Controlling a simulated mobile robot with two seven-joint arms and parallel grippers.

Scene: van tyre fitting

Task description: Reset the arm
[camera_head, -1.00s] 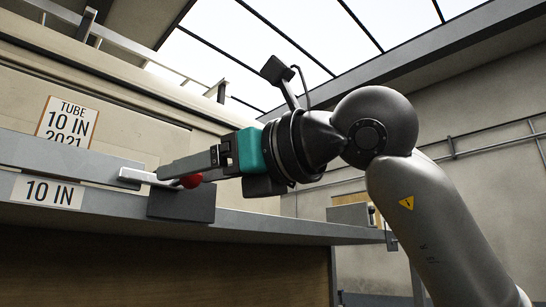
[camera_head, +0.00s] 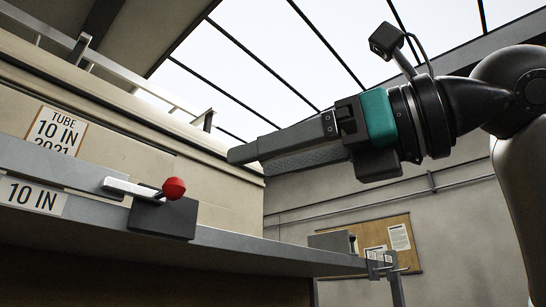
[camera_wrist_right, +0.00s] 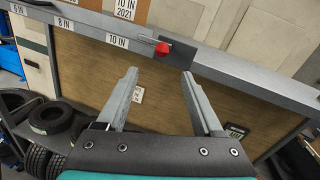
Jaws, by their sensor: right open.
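My right gripper (camera_head: 250,160) is up and to the right of the shelf edge in the head view, pointing left. In the right wrist view its two fingers (camera_wrist_right: 160,78) are spread apart with nothing between them. A lever with a red ball knob (camera_head: 174,188) sits on a dark block on the grey rail, clear of the gripper. The knob also shows in the right wrist view (camera_wrist_right: 162,48), beyond the fingertips. My left gripper is in neither view.
The grey rail (camera_head: 250,247) carries a "10 IN" label (camera_head: 32,195). A "TUBE 10 IN 2021" sign (camera_head: 56,131) is on the panel behind. Tyres (camera_wrist_right: 50,118) lie at the lower left of the wrist view. A notice board (camera_head: 388,240) hangs on the far wall. Open air surrounds the gripper.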

